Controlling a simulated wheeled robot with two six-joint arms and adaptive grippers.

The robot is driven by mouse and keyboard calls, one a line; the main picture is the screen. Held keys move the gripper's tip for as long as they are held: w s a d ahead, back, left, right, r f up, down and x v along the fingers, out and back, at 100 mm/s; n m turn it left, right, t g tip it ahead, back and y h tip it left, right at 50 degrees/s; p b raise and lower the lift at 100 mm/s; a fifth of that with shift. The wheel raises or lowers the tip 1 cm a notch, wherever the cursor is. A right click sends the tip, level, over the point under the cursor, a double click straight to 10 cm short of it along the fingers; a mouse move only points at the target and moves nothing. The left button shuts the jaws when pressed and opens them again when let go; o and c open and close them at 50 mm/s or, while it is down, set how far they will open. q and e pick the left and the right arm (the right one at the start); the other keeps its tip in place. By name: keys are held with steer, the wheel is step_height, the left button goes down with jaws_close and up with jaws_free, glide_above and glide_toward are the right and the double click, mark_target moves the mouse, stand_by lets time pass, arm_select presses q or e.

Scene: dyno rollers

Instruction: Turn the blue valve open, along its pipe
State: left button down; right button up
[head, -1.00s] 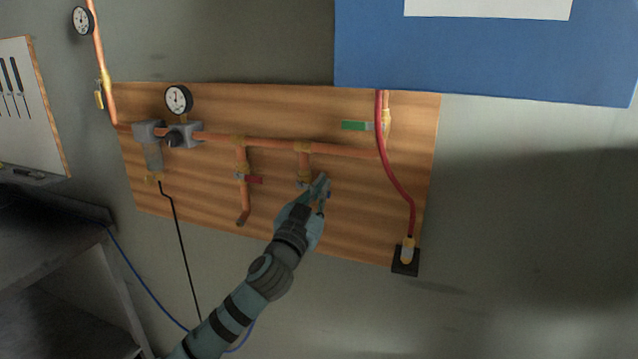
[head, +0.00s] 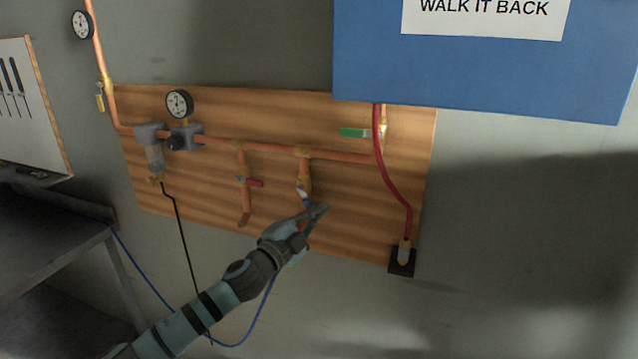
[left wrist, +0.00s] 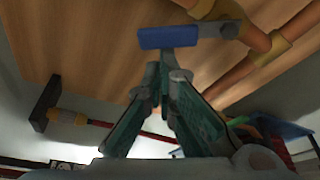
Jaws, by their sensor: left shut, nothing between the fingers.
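The blue valve handle (head: 307,203) sits on the short copper drop pipe (head: 304,170) at the middle of the board. It points down and slightly right from its pale stem, at a slant to the pipe; the exact angle is hard to tell. In the left wrist view the blue handle (left wrist: 168,38) lies just beyond the fingertips. My left gripper (head: 320,211) is shut and empty, its tips close by the handle's free end on the right. I cannot tell whether they touch. My left gripper also shows in the left wrist view (left wrist: 164,78). My right gripper is not in view.
A red-handled valve (head: 255,183) is left of the blue one. A green handle (head: 352,132) and a red hose (head: 392,178) are on the right. A gauge (head: 179,103) is at upper left. A blue sign panel (head: 480,70) covers the upper right.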

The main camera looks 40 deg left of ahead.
arm_select(q)
steer(key=shift+s+a+f+b, duration=0.3)
steer(key=shift+a+f+b, duration=0.45)
steer(key=shift+f+b, duration=0.1)
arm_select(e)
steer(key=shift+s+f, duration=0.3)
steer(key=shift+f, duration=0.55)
arm_select(q)
steer(key=shift+a, duration=0.1)
